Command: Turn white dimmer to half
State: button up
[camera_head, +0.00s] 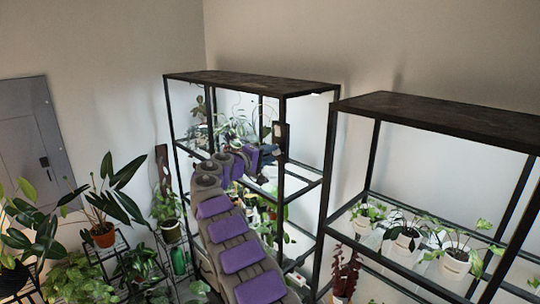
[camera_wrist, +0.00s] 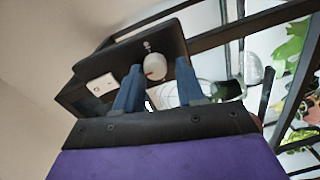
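The white dimmer is a small round white knob (camera_wrist: 155,66) on a dark panel (camera_wrist: 168,38) in the wrist view. My gripper (camera_wrist: 160,72) has two blue fingers, spread apart, with the knob showing between their tips. I cannot tell whether either finger touches it. No pointer mark on the knob is clear enough to read its setting. In the head view my gripper (camera_head: 270,154) is at the front post of the middle shelf, close to a small dark box (camera_head: 280,130). The knob cannot be made out there.
A white plate (camera_wrist: 100,86) sits left of the knob. The middle black shelf rack (camera_head: 250,80) holds plants behind my gripper. Another rack (camera_head: 440,110) with potted plants stands at right. Potted plants (camera_head: 104,235) crowd the left, before a grey wall panel (camera_head: 38,140).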

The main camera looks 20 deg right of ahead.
jog(key=shift+o, duration=1.1)
jog(key=shift+r, duration=0.1)
jog(key=shift+s+a, duration=0.2)
jog(key=shift+a, duration=0.1)
jog(key=b+v, duration=0.3)
jog(key=v, duration=1.4)
